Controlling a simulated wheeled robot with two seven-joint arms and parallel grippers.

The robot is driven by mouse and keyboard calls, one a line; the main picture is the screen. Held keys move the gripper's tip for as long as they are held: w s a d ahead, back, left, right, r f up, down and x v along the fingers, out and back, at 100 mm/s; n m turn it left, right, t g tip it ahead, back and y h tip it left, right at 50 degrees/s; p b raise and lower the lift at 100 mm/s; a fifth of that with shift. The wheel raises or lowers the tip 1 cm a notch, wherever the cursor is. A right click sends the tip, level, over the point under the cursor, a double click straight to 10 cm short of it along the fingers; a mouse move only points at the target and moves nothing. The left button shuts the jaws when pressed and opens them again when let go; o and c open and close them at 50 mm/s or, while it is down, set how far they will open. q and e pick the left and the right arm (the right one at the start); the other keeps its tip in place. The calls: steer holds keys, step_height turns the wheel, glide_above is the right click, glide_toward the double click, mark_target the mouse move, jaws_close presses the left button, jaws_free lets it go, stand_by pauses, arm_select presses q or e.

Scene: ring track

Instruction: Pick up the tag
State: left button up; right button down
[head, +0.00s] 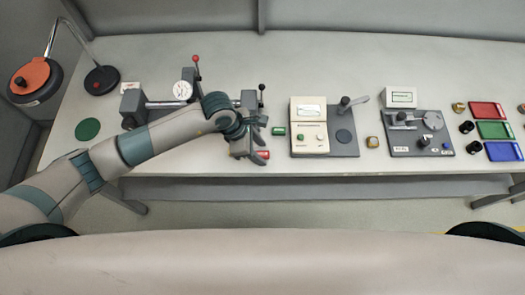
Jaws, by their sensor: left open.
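My left arm reaches in from the left, over the workbench (220,75). My left gripper (258,156) is open and points down near the bench's front edge. A small red piece (264,154) shows at its fingers, partly covered by them; I cannot tell whether it is the tag. A small green piece with a pale label (278,131) lies just to the right of the gripper, apart from it. It could also be the tag. My right gripper is not in view.
A fixture with a dial gauge (182,89) stands behind my left arm. A cream tester (309,131) is right of the gripper, then a grey fixture (415,147). Red (488,112), green (494,130) and blue (503,151) trays lie at the right. A lamp (35,80) stands left.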

arm_select(q)
steer(key=shift+d+f, duration=0.1)
steer(key=shift+f, duration=0.25)
steer(key=shift+c, duration=0.3)
jaws_close()
steer(key=shift+r, duration=0.15)
